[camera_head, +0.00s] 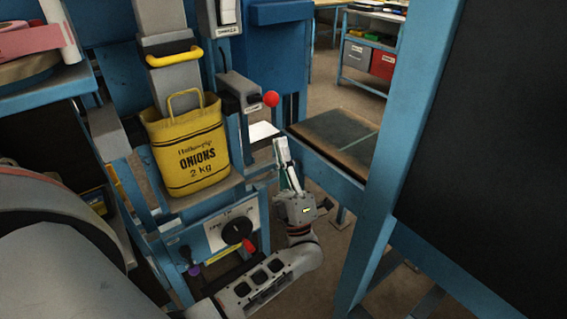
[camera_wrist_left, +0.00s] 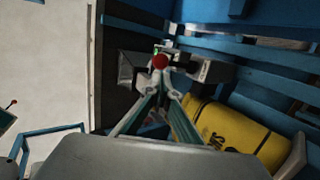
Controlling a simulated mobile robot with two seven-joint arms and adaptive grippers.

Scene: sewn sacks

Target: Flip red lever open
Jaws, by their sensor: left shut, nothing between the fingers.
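A red ball knob (camera_head: 271,98) sits on the end of a short lever at a small grey box (camera_head: 240,90) on the blue machine. It also shows in the left wrist view (camera_wrist_left: 160,62), straight beyond the fingertips. My left gripper (camera_head: 281,148) points upward below the knob, apart from it in the head view. Its fingers are shut and empty, and they converge towards the knob in the left wrist view (camera_wrist_left: 163,88). A second, lower red handle (camera_head: 249,245) is beside a black dial on a white panel. My right gripper is not in view.
A yellow onion sack (camera_head: 190,148) stands on the machine, left of the gripper. A blue table (camera_head: 330,166) with a dark top is to the right, and a blue post (camera_head: 405,140) stands nearer. Open floor shows between machine and post.

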